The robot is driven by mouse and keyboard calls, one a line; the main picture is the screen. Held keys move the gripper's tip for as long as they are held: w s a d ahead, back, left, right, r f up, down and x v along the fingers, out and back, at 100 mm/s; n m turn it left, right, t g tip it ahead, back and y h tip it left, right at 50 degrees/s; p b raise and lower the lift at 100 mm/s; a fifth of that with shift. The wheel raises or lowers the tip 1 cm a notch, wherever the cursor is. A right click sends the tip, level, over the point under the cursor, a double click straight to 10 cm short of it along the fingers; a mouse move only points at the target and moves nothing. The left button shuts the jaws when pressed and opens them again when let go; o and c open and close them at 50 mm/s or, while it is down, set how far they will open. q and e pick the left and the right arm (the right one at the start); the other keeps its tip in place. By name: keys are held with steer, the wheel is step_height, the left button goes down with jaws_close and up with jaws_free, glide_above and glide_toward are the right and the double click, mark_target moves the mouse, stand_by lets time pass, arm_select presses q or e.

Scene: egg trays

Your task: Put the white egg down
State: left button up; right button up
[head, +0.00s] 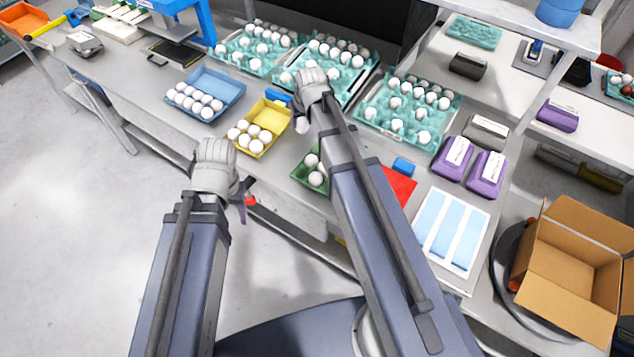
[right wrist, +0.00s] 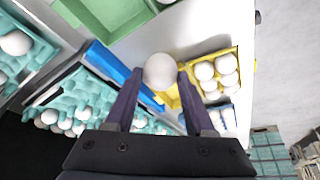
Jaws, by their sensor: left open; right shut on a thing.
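My right gripper (right wrist: 155,88) is shut on a white egg (right wrist: 160,71), seen between its two fingers in the right wrist view. In the head view this gripper (head: 301,122) is just right of the yellow carton (head: 276,106), with its fingers mostly hidden by the arm. The yellow carton also shows right of the egg in the right wrist view (right wrist: 186,94). My left gripper (head: 243,196) is open and empty, low in front of the table edge.
A blue carton (head: 235,86) of eggs stands left of the yellow one. A green carton (head: 299,172) with eggs is partly behind my right arm. Teal trays (head: 262,69) of eggs line the back. Purple cartons (head: 451,172) and an open cardboard box (head: 575,265) are at right.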

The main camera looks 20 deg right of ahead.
mark_target(320, 175)
steer(key=shift+s+a+r+n+y, duration=0.1)
steer(key=shift+s+n+y, duration=0.3)
steer(key=shift+s+n, duration=0.55)
steer(key=s+a+n+g+y+p, duration=0.3)
steer(key=s+n, duration=0.4)
steer(key=n, duration=0.7)
steer(key=shift+g+h, duration=0.5)
step_height(320, 175, down, 6)
steer(key=b, duration=0.7)
steer(key=shift+s+d+r, duration=0.1)
steer(key=shift+r, duration=0.15)
steer(key=shift+f, duration=0.1)
step_height(320, 175, down, 4)
steer(key=b, duration=0.4)
steer(key=shift+r, duration=0.25)
